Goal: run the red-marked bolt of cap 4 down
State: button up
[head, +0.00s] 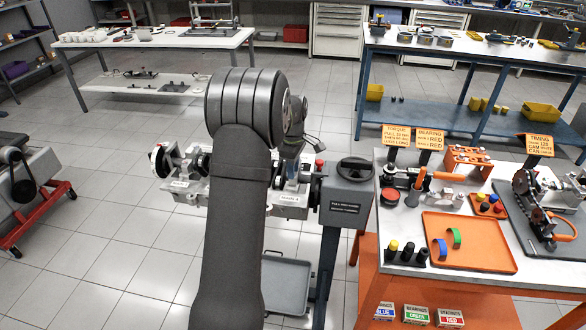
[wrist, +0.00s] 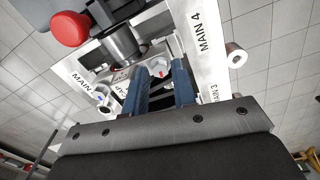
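The engine block (head: 190,190) is on a stand in the head view, partly hidden behind my arm. In the wrist view its side carries the labels MAIN 4 (wrist: 203,32) and MAIN 3. A pale cap (wrist: 122,76) lettered CAP lies across it. A bolt head with a red mark (wrist: 160,68) shows between the blue fingers of my gripper (wrist: 160,76). The fingers stand apart, one on each side of it. I cannot tell whether they touch it. In the head view my gripper (head: 292,168) is over the block's right part, mostly hidden by my arm.
A red knob (wrist: 70,28) is beside the block in the wrist view. A grey stand head with a dark handwheel (head: 356,170) adjoins the block's right end. Right of it, a bench carries an orange tray (head: 470,258), signs and tools. A grey tray (head: 287,284) lies low under the block.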

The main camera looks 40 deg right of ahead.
jog(key=shift+f, duration=0.15)
grip_shut()
jog(key=shift+m, duration=0.3)
